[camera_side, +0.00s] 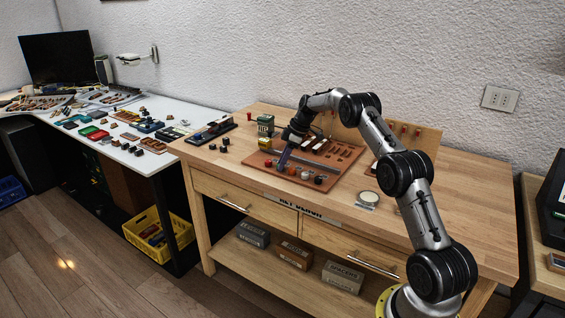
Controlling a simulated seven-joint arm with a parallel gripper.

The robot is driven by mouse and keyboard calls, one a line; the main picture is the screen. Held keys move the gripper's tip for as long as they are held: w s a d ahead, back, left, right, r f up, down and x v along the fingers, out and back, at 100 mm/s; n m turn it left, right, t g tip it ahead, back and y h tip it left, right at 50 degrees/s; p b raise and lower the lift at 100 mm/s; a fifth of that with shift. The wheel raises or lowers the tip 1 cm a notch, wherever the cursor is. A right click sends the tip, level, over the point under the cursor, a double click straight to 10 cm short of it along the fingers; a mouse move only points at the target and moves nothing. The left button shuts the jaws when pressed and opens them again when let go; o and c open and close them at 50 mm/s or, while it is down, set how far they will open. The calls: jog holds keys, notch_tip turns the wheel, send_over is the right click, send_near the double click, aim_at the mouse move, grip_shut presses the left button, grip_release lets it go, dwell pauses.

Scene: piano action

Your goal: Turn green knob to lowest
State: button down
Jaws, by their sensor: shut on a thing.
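A reddish-brown board (330,158) lies on the wooden workbench, with a row of small knobs along its front edge. A red knob (268,163) is at the row's left end. A white knob (305,176) and a black knob (319,181) are toward the right. My gripper (281,167) points down at the left part of this row and is shut on a knob there. The fingers hide that knob, so its colour and turn position cannot be told. No green knob shows clearly elsewhere in the row.
A dark green tin (265,126) and a brass-coloured block (265,143) stand left of the board. A round dish (368,197) sits at its right. An upright wooden panel (415,136) stands behind.

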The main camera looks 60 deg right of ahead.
jog(key=shift+n+g, duration=0.3)
jog(key=shift+n, duration=0.5)
jog(key=shift+y, duration=0.3)
jog(key=c, duration=0.6)
grip_release()
jog(key=v, duration=1.4)
jog(key=shift+w, duration=0.1)
